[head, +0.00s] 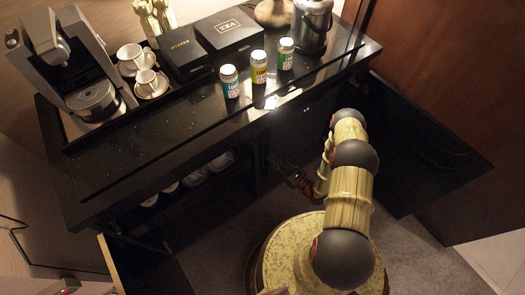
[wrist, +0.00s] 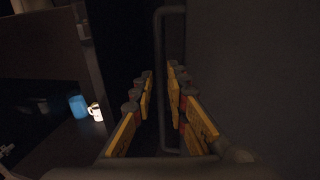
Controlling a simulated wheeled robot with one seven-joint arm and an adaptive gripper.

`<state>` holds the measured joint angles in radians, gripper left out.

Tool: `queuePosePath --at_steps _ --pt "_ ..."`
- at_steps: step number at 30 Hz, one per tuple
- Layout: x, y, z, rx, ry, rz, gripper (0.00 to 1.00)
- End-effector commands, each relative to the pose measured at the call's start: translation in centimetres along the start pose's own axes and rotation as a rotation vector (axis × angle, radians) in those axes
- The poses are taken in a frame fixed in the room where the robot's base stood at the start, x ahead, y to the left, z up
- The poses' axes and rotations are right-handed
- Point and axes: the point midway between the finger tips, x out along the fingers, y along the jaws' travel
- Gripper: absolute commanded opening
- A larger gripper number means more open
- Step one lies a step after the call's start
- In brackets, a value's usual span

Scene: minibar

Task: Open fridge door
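In the wrist view, a dark flat door front (wrist: 255,75), likely the fridge door, fills the right side. A thin vertical bar handle (wrist: 161,70) stands along its left part, with bends at top and bottom. My gripper (wrist: 160,95) is open, with one yellow-padded finger on each side of the handle's line. I cannot tell how deep the bar sits between the fingers, and no contact is clear. In the head view, my gripper (head: 284,166) is low at the counter's dark front, partly lost in shadow. The handle cannot be made out there.
The black counter (head: 130,165) carries a coffee machine (head: 62,65), cups, boxes, several jars and a kettle (head: 312,22). Left of the handle, an open shelf holds a blue cup (wrist: 78,106) and a white mug (wrist: 96,112). A dark panel (head: 425,150) juts out right.

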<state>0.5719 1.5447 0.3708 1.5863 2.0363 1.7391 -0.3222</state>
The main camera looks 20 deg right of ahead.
Motion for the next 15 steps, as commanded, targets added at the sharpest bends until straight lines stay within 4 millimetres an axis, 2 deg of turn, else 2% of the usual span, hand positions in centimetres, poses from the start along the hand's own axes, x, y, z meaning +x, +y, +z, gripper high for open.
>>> queuePosePath --at_steps 9,15 --pt "4.6 0.3 -0.2 0.0 0.0 0.008 0.15" --pt "6.4 0.2 -0.1 0.002 0.001 0.006 0.15"
